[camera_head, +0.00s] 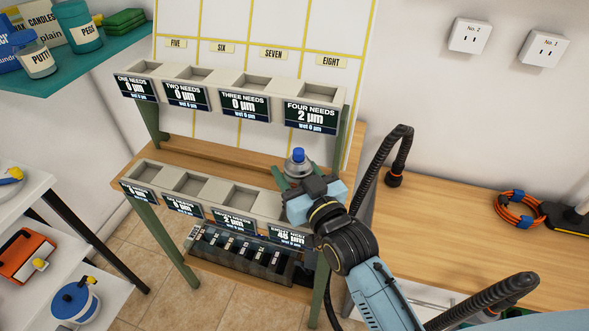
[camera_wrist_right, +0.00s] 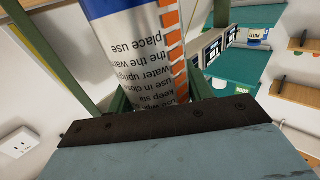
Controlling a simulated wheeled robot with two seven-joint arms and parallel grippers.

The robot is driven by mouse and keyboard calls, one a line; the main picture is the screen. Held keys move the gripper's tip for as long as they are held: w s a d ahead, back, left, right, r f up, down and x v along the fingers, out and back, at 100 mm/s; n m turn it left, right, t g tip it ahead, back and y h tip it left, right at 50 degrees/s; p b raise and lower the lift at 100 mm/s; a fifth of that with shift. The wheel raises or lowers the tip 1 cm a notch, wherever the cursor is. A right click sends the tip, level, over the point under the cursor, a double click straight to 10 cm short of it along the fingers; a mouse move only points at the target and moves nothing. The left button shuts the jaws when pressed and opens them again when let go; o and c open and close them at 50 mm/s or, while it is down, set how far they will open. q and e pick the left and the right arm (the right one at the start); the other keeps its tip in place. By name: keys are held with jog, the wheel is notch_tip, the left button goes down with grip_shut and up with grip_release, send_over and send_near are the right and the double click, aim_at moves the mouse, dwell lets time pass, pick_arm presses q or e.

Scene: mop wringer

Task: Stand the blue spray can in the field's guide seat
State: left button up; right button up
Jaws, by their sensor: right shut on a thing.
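The blue spray can shows its blue nozzle and grey domed top (camera_head: 298,161) in the head view. In the right wrist view its body (camera_wrist_right: 135,60) is white with blue at the far end, an orange striped edge and printed text. My right gripper (camera_head: 288,183) is shut on the can, with a green finger on either side. It holds the can near the right end of the lower row of grey square seats (camera_head: 238,196). The can's foot is hidden, and I cannot tell whether it touches anything. I cannot tell which seat is the guide seat. My left gripper is out of view.
An upper row of seats (camera_head: 258,82) with dark readout labels stands behind. A white board (camera_head: 270,22) with yellow lines rises at the back. A wooden bench (camera_head: 455,195) with an orange cable coil (camera_head: 518,207) lies right. White shelves (camera_head: 100,265) stand left.

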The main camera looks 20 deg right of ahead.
jog(key=shift+f+b, duration=0.4)
jog(key=shift+f, duration=0.4)
jog(key=shift+d+f+b, duration=0.2)
jog(key=shift+f+b, duration=0.2)
jog(key=shift+f, duration=0.4)
jog(key=shift+d+f+b, duration=0.2)
jog(key=shift+f+b, duration=0.2)
jog(key=shift+f, duration=0.4)
jog(key=o, duration=0.9)
jog(key=shift+o, duration=0.9)
jog(key=shift+f, duration=0.1)
jog(key=s+d+p, duration=0.1)
jog(key=s+d, duration=0.1)
jog(key=s, duration=1.1)
jog(key=shift+s+d+r+p, duration=0.15)
jog(key=shift+d+r+p, duration=0.15)
jog(key=shift+p, duration=0.05)
